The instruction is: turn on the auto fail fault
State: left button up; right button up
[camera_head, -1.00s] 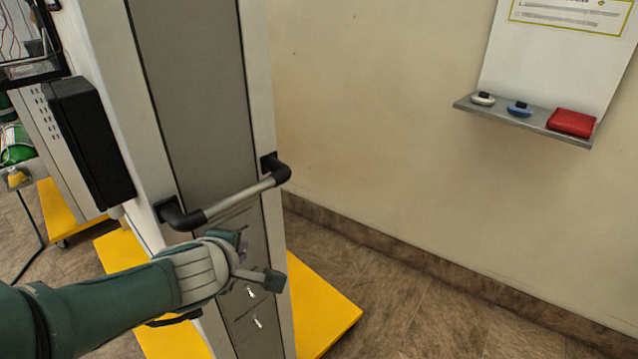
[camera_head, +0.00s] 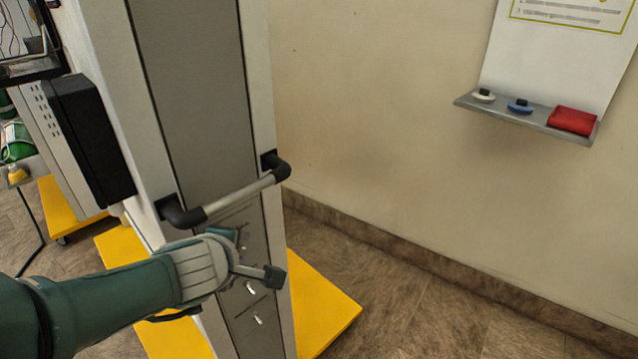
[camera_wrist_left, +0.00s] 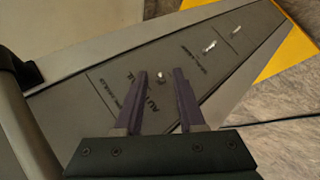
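The trainer's grey side panel (camera_head: 200,110) carries a column of small metal toggle switches below its handle. In the left wrist view, the nearest toggle (camera_wrist_left: 161,75) shows between my fingertips, beside a partly covered label that begins "AU". Two more toggles, a middle one (camera_wrist_left: 210,46) and a far one (camera_wrist_left: 237,30), lie farther along the panel. My left gripper (camera_head: 256,258) is open and empty in front of the panel. Its two fingers straddle the nearest toggle in the wrist picture; I cannot tell whether they touch it. My right gripper is not in view.
A bar handle (camera_head: 245,195) sticks out from the panel just above my left gripper. A black box (camera_head: 92,140) is on the trainer's left side. Yellow base plates (camera_head: 318,310) stand on the floor. A wall shelf (camera_head: 530,115) at right holds small items. The floor at right is clear.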

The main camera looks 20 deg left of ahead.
pick_arm(q)
jog(key=p+v, duration=0.9)
jog(key=v, duration=0.1)
